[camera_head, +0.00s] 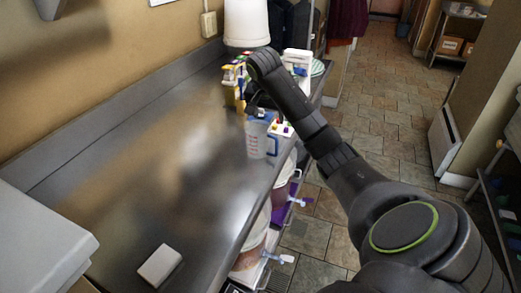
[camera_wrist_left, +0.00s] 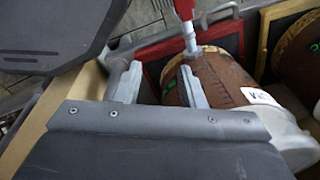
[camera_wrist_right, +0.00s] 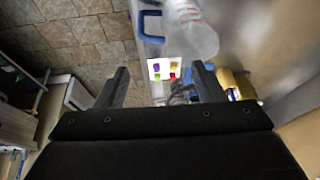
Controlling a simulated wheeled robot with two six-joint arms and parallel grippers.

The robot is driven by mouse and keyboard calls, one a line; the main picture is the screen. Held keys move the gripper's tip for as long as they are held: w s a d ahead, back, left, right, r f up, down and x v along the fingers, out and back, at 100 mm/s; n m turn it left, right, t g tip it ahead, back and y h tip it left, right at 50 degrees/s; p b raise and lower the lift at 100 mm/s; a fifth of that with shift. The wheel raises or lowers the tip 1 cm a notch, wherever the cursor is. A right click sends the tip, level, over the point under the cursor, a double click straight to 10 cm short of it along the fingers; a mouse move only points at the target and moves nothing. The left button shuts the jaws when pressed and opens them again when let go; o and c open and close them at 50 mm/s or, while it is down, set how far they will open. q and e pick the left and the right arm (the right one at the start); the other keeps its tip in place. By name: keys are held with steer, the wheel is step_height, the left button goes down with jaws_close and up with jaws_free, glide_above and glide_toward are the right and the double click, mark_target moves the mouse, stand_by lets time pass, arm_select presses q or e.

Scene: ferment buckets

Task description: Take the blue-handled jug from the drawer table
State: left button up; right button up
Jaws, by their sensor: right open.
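The clear jug (camera_head: 257,138) with red markings and a blue handle (camera_head: 273,140) stands on the metal counter, near its right edge. In the right wrist view the jug (camera_wrist_right: 192,35) is at the top, with its blue handle (camera_wrist_right: 143,24) to its left. My right gripper (camera_wrist_right: 161,68) is open and empty. It hangs over the counter just behind the jug in the head view, partly hidden by its own arm, and does not appear to touch it. My left gripper (camera_wrist_left: 160,80) shows only in its wrist view, open, before a brown-filled bucket (camera_wrist_left: 222,78) with a red tap.
A white block with coloured pieces (camera_wrist_right: 165,68) lies close to the jug. Yellow items (camera_head: 238,85) and a white bucket (camera_head: 247,25) stand farther back. A white block (camera_head: 160,265) and a white box (camera_head: 40,240) are in front. Tapped buckets (camera_head: 252,245) stand below. The middle counter is clear.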

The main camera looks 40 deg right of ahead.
mark_target(273, 138)
steer(key=p+x, duration=0.1)
steer(key=x, duration=0.7)
steer(key=shift+d+f, duration=0.15)
steer(key=shift+f, duration=0.2)
steer(key=x, duration=0.1)
steer(key=p+x, duration=0.1)
steer(key=x, duration=0.2)
steer(key=shift+s+d+f+p, duration=0.15)
steer(key=shift+s+f+p, duration=0.1)
steer(key=shift+f+p, duration=0.1)
steer(key=shift+w+d+f, duration=0.1)
steer(key=shift+f, duration=0.25)
jaws_close()
